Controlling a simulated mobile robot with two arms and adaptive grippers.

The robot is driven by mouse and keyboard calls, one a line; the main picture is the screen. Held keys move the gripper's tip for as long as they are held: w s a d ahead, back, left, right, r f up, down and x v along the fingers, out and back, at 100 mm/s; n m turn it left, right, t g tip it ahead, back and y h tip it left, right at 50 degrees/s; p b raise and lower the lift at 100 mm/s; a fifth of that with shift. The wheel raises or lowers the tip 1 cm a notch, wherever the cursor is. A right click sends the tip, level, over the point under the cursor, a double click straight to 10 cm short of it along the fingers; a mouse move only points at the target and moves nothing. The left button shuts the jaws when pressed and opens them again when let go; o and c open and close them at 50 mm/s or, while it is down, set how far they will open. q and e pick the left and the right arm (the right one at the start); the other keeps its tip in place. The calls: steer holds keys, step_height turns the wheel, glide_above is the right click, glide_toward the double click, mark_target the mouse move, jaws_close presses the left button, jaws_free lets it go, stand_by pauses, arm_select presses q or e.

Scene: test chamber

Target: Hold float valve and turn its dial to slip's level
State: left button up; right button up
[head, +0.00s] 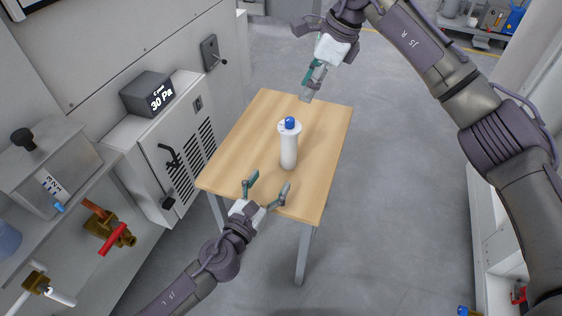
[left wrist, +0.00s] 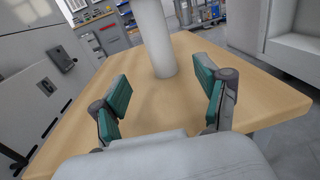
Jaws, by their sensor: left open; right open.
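A white upright cylinder with a blue knob on top, which looks like the float valve (head: 289,148), stands on the wooden table (head: 262,120). Its lower body shows in the left wrist view (left wrist: 158,45), beyond the fingers; its top is cut off there. My left gripper (head: 268,183) is open and empty at the table's near edge, fingers on either side of the line to the cylinder, apart from it. My right gripper (head: 309,87) is open above the table's far right edge, away from the blue knob. A dark box (head: 148,95) reads "30 Pa"; I cannot make out a separate slip.
A grey cabinet (head: 165,150) with a black handle stands left of the table. A shelf with brass valves (head: 108,232) is at the lower left. The tabletop around the cylinder is clear. Open floor (head: 400,200) lies to the right.

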mark_target(285, 157)
arm_select(q)
steer(key=x, duration=1.1)
steer(key=shift+w, duration=0.2)
steer(key=c, duration=1.4)
